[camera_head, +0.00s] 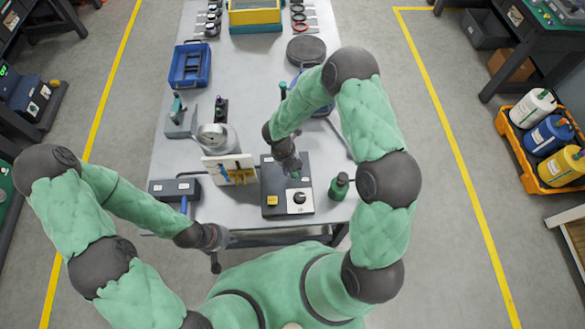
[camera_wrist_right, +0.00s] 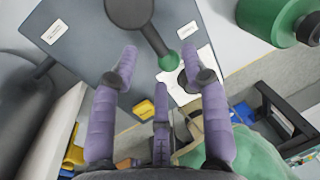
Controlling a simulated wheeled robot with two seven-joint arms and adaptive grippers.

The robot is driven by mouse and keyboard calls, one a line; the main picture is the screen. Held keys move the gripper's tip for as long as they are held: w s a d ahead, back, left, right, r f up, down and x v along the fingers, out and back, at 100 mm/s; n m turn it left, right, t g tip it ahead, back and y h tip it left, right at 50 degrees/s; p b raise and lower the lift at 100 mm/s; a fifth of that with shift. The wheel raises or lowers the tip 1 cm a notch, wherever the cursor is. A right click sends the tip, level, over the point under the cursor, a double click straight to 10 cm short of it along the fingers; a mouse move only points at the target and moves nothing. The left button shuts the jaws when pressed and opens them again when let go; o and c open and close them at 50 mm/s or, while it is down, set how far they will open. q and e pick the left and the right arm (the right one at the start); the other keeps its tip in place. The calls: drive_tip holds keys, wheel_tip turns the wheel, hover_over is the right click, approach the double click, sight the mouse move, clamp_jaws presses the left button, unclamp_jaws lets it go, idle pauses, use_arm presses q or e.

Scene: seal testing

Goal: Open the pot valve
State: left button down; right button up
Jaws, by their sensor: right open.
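The dark box (camera_head: 270,187) stands near the front edge of the table. In the right wrist view a round black part with a lever ending in a green tip (camera_wrist_right: 167,61) rises from this box (camera_wrist_right: 90,55); I take it to be the valve handle. My right gripper (camera_wrist_right: 158,65) is open, its purple fingers on either side of the green tip, apparently not touching it. In the head view my right gripper (camera_head: 288,163) is above the box, partly hiding the lever. My left gripper (camera_head: 216,247) hangs off the table's front edge; its fingers are unclear.
A green bottle (camera_head: 340,186) stands right of the box. A white board (camera_head: 229,169) and a metal gauge pot (camera_head: 214,137) stand to its left. A blue tray (camera_head: 190,64) lies farther back.

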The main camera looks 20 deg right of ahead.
wheel_tip(320, 180, up, 10)
drive_tip(key=a, duration=0.1)
drive_tip(key=shift+w+a+f, duration=0.15)
drive_tip(key=shift+w+a, duration=0.1)
drive_tip(key=shift+a, duration=0.15)
idle(0.4)
